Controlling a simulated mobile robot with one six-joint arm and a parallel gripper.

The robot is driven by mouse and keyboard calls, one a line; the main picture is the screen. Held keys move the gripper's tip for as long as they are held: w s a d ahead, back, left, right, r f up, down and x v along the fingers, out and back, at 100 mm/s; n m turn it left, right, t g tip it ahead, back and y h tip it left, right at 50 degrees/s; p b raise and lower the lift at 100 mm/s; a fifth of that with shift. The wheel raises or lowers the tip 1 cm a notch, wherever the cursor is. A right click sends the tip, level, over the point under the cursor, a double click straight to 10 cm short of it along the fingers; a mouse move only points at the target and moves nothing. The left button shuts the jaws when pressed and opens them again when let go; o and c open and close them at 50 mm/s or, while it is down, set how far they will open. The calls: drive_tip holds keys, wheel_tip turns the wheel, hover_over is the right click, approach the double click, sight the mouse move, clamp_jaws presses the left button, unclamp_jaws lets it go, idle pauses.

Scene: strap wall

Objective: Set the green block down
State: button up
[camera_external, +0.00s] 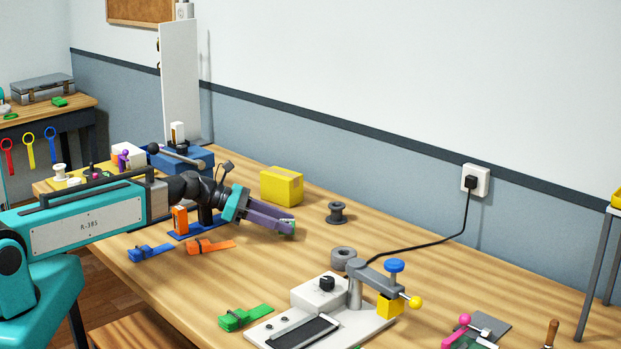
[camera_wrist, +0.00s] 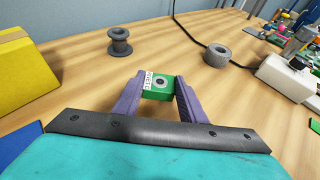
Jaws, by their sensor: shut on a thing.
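My gripper (camera_wrist: 157,100) has two purple fingers shut on a small green block (camera_wrist: 158,84) with a white printed label and a dark round mark on top. In the wrist view the block sits between the fingertips, over the wooden table (camera_wrist: 250,125). I cannot tell whether the block touches the table.
A yellow box (camera_external: 282,186) is behind my gripper. A dark spool (camera_external: 337,212) and a grey ring (camera_external: 343,257) stand to the right. A white device (camera_external: 321,296) is at the front, beside a green strap (camera_external: 245,317). Bare wood lies between the gripper and these.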

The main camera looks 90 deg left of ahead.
drive_tip(key=shift+f, duration=0.7)
drive_tip(key=shift+f, duration=0.1)
drive_tip(key=o, duration=1.3)
drive_tip(key=v, duration=0.6)
drive_tip(key=shift+s+r, duration=0.2)
drive_tip(key=shift+r, duration=0.2)
drive_tip(key=p+v, duration=0.2)
drive_tip(key=p, duration=0.2)
drive_tip(key=shift+s+r+p, duration=0.1)
drive_tip(key=shift+s+p, duration=0.25)
drive_tip(key=shift+p, duration=0.05)
drive_tip(key=shift+s+r+p, duration=0.1)
drive_tip(key=shift+s+p, duration=0.1)
drive_tip(key=shift+p, duration=0.4)
drive_tip(key=shift+s, duration=0.1)
